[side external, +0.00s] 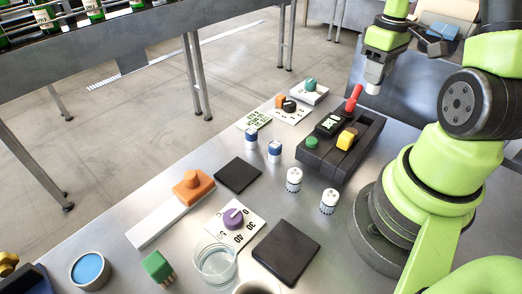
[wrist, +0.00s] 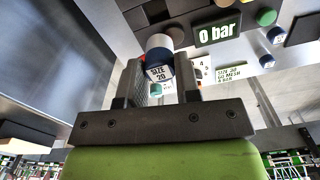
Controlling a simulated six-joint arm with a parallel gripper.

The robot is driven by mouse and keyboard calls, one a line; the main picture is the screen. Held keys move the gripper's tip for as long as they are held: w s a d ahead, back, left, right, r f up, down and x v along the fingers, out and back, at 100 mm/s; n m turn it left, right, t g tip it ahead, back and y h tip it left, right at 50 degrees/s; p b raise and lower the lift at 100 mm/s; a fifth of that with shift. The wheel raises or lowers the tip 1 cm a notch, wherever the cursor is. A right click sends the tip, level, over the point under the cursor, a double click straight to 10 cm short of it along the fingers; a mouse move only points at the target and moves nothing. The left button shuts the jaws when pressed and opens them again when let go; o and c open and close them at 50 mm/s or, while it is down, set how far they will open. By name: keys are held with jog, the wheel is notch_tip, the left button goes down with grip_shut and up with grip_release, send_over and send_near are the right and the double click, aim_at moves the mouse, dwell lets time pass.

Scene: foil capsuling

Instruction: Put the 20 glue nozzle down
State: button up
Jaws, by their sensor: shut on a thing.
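My gripper (side external: 375,72) hangs above the grey bench at the back right, clear of the surface, pointing down. It is shut on the 20 glue nozzle (wrist: 159,72), a dark blue hexagonal collar with a white label reading SIZE 20 and a pale round end. In the wrist view the nozzle sits between the fingers (wrist: 152,85). In the side view only a pale tip (side external: 373,89) shows below the jaws. Two similar blue-and-white nozzles (side external: 251,135) (side external: 275,150) stand on the bench, and they show at the right of the wrist view (wrist: 277,36).
A dark control box (side external: 365,150) with a 0 bar display (wrist: 217,33), red lever (side external: 353,98) and buttons stands below. Near it are dial plates, a printed card (side external: 255,118) and two white canisters (side external: 293,180). Dark pads (side external: 238,175), a clear beaker (side external: 215,262) and a purple dial (side external: 233,217) lie nearer.

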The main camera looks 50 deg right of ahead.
jog(key=w+a+n, duration=0.4)
jog(key=w+a, duration=0.1)
jog(key=w, duration=0.2)
jog(key=n, duration=0.9)
send_over(237, 173)
notch_tip(237, 173, down, 7)
jog(key=shift+f, duration=2.55)
jog(key=o, duration=0.5)
jog(key=shift+f, duration=0.15)
jog(key=o, duration=0.4)
jog(key=shift+o, duration=0.2)
